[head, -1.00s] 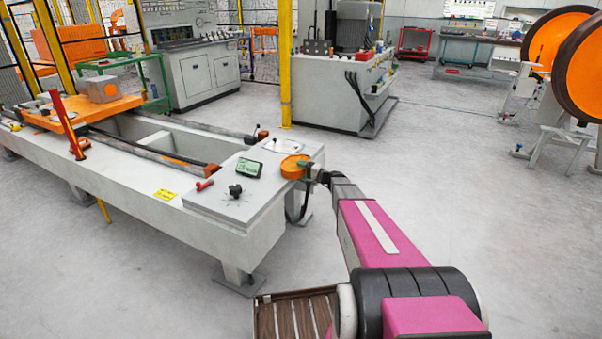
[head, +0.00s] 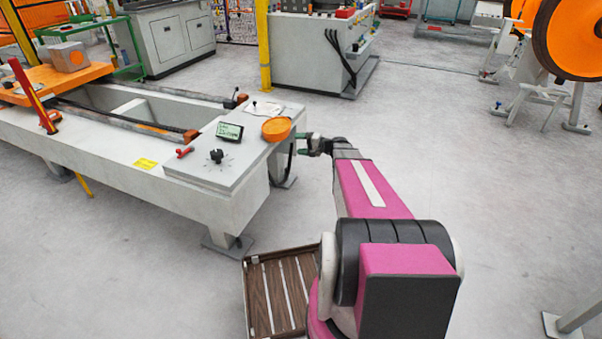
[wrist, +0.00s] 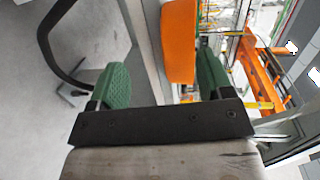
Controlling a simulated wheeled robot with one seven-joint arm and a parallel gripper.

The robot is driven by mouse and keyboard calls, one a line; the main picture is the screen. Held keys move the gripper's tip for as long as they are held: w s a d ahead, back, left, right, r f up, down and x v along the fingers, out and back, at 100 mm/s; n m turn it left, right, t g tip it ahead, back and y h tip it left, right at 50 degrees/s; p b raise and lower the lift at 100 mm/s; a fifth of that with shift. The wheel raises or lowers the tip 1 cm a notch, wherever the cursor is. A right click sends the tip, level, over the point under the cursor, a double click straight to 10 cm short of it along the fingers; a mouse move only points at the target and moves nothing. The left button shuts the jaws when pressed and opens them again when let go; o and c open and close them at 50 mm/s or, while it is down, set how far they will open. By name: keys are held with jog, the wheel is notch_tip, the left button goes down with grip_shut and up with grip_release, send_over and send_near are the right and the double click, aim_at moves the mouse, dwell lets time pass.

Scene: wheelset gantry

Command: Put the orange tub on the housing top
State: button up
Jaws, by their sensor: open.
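The orange tub (head: 277,129) is a shallow round tub on the light grey table end, at its right edge. In the wrist view the tub (wrist: 180,42) shows beyond and between the fingers, closer to the right one. My gripper (head: 306,141) is just right of the tub, past the table edge, with a small gap to it. Its green fingers (wrist: 163,80) are apart and empty. A grey block-like housing (head: 68,57) stands on an orange carriage (head: 50,82) at the far left; its top is bare.
The table end (head: 205,165) also bears a display (head: 230,131), a black knob (head: 216,156), a red-handled tool (head: 184,152) and a white sheet. A yellow post (head: 263,45) stands behind it. Open floor lies to the right.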

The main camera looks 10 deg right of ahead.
jog(key=s+a+f+n+g+h, duration=0.2)
jog(key=s+a+g+h, duration=0.15)
jog(key=s+a, duration=0.45)
jog(key=s+n+g+h, duration=0.4)
jog(key=s+h, duration=0.5)
jog(key=s, duration=1)
jog(key=shift+d+g+h, duration=0.35)
jog(key=shift+d+g, duration=0.1)
jog(key=shift+s+d+r, duration=0.1)
jog(key=shift+s+d, duration=0.15)
jog(key=shift+c, duration=0.9)
jog(key=shift+d+h, duration=0.1)
jog(key=shift+h, duration=0.2)
jog(key=c, duration=0.6)
jog(key=shift+w+f+m+y, duration=0.3)
jog(key=shift+w+m, duration=0.1)
jog(key=shift+w, duration=0.15)
jog(key=shift+w+f+m+y, duration=0.2)
jog(key=shift+w+m+y, duration=0.1)
jog(key=shift+w+m, duration=0.15)
grip_shut()
jog(key=m+t+y, duration=1.1)
jog(key=m+y, duration=0.2)
jog(key=m, duration=1)
send_near(288, 132)
jog(key=x, duration=0.7)
jog(key=shift+a+r, duration=0.2)
jog(key=shift+a, duration=0.1)
